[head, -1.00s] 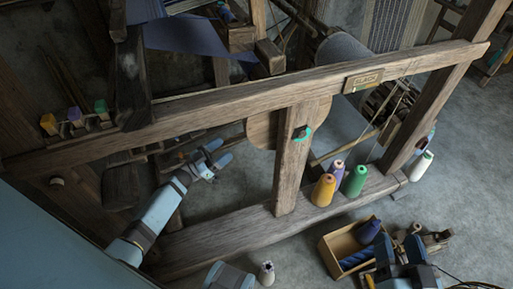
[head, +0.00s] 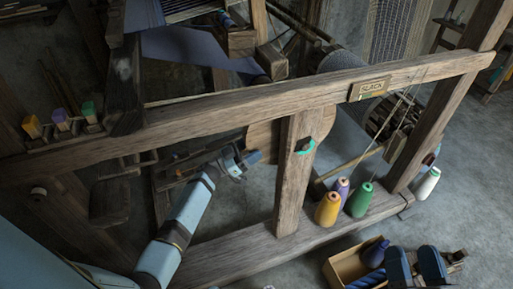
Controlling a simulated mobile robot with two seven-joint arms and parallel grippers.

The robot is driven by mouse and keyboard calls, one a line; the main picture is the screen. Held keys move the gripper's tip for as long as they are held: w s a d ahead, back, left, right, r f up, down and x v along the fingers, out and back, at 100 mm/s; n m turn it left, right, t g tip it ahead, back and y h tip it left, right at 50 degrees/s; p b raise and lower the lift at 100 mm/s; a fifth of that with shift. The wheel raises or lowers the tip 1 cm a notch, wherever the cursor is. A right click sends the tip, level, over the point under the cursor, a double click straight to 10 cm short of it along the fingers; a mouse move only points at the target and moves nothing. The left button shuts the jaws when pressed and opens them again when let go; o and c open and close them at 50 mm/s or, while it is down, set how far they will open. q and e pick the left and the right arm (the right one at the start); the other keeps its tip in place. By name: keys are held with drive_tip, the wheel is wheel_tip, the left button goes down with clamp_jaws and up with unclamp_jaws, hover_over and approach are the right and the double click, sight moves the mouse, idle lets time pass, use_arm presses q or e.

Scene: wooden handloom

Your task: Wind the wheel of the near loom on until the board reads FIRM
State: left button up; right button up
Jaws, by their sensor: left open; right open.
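The near loom's timber frame (head: 240,100) spans the head view. The board (head: 370,88) on its top rail reads SLACK. A round wooden wheel (head: 262,136) shows partly behind the upright post, which hides much of it. A dark knob with a teal ring (head: 305,146) sits on the post. My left gripper (head: 246,160) is open and empty, just left of the wheel and below the rail; I cannot tell if it touches the wheel. My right gripper (head: 417,268) is open at the bottom right, beside the wooden box, away from the wheel.
A wooden box (head: 345,267) with a blue spool lies on the floor. Small coloured blocks (head: 60,119) sit at left.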

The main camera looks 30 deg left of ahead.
use_arm(q)
drive_tip(key=shift+x, duration=1)
